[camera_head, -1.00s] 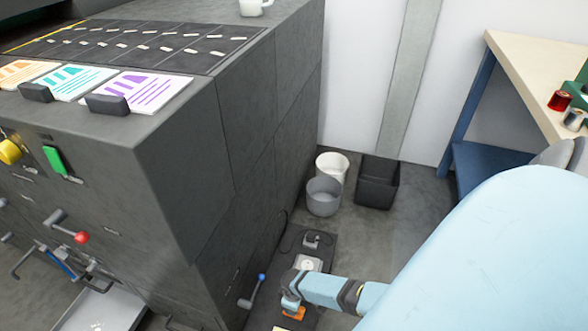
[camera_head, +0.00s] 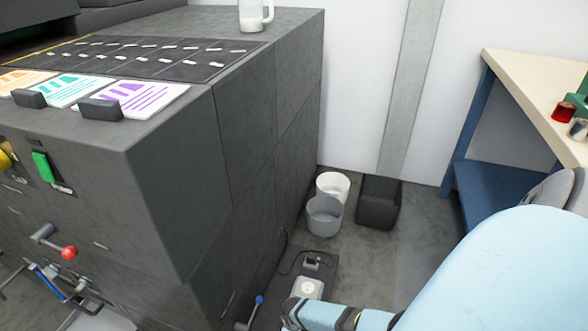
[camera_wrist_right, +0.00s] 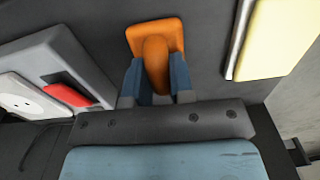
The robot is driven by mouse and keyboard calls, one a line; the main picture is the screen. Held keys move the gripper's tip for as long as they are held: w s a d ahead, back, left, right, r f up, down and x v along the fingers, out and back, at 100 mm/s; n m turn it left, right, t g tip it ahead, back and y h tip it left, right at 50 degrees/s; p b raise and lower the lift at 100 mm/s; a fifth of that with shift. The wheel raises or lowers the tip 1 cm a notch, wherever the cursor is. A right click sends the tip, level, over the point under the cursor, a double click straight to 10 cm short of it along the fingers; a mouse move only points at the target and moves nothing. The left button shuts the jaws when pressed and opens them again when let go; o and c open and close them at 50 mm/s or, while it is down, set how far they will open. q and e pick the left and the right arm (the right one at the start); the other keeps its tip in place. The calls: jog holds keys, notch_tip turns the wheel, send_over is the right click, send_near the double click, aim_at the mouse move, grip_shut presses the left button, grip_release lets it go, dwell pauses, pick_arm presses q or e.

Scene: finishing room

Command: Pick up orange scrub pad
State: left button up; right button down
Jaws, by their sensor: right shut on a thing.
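The orange scrub pad (camera_wrist_right: 150,40) shows in the right wrist view, with a flat block and a rounded orange grip. My right gripper (camera_wrist_right: 158,82) is shut on the grip, with one blue-grey finger on each side. The pad lies close over a dark surface; I cannot tell whether it touches it. In the head view my right arm comes in low from the right, with its wrist (camera_head: 298,312) at the bottom edge beside the dark machine. The pad is out of that view. My left gripper is not in view.
A pale yellow block (camera_wrist_right: 270,38) lies right of the pad, and a white-topped grey device with a red part (camera_wrist_right: 66,95) lies left. The machine's side wall (camera_head: 250,190) is close. A grey bucket (camera_head: 324,216), white bucket (camera_head: 334,185) and black bin (camera_head: 379,203) stand behind.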

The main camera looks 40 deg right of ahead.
pick_arm(q)
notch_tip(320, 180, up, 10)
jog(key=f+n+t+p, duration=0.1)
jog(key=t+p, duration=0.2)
jog(key=p, duration=0.5)
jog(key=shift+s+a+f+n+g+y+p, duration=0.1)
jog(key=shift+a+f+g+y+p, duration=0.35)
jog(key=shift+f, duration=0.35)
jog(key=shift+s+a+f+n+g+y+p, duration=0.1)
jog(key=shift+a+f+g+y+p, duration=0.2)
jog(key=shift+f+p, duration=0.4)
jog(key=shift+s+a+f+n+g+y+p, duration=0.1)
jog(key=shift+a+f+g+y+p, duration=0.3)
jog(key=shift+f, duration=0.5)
pick_arm(e)
notch_tip(320, 180, up, 20)
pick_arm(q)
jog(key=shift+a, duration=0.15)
pick_arm(e)
jog(key=c, duration=1.6)
grip_release()
jog(key=shift+c, duration=1.1)
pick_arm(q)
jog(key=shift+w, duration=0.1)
